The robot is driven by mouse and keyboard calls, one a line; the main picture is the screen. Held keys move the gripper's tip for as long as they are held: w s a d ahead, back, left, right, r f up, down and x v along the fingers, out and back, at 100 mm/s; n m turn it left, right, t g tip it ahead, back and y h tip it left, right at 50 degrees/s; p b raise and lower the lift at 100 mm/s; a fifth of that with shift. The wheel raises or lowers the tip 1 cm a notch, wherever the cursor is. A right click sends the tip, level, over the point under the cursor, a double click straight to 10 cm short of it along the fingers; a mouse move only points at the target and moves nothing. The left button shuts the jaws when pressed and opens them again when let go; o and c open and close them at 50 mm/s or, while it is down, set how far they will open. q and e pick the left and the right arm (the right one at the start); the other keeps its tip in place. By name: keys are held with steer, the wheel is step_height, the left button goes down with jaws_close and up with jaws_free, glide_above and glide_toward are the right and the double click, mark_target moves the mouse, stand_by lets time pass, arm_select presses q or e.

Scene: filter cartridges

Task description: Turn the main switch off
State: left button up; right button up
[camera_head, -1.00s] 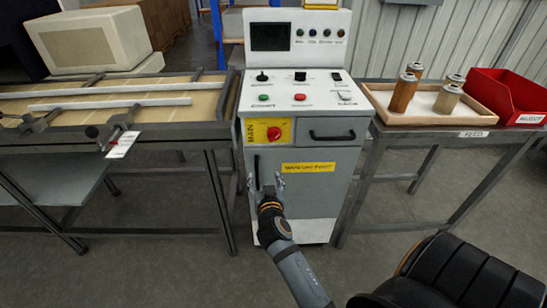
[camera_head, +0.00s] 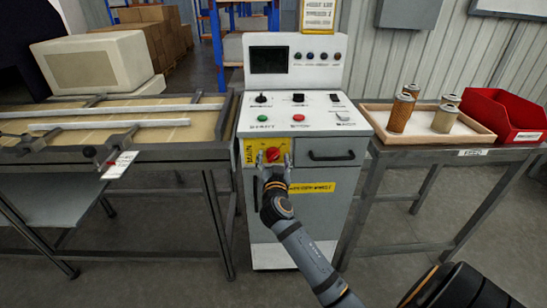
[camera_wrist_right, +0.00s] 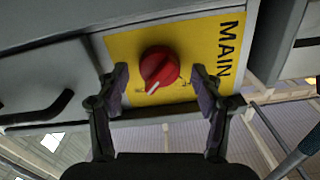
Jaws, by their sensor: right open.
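The main switch is a red rotary knob (camera_head: 272,154) on a yellow plate (camera_head: 250,152) marked MAIN, on the upper left front of the grey machine cabinet. In the right wrist view the red knob (camera_wrist_right: 159,67) has a white pointer line aimed at its lower left. My right gripper (camera_head: 274,165) is open just in front of the plate. In the right wrist view its two fingers (camera_wrist_right: 160,85) stand on either side of the knob, with gaps to it; contact does not show. My left gripper is in neither view.
The cabinet's control top (camera_head: 300,117) carries several buttons and switches. A black drawer handle (camera_head: 331,155) is right of the knob. A work table (camera_head: 110,145) stands left; a table at right holds a tray (camera_head: 480,137) of cartridges and a red bin (camera_head: 505,105).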

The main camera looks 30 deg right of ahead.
steer(key=shift+w+d, duration=0.15)
steer(key=shift+w, duration=0.05)
steer(key=shift+c, duration=0.3)
steer(key=c, duration=1.1)
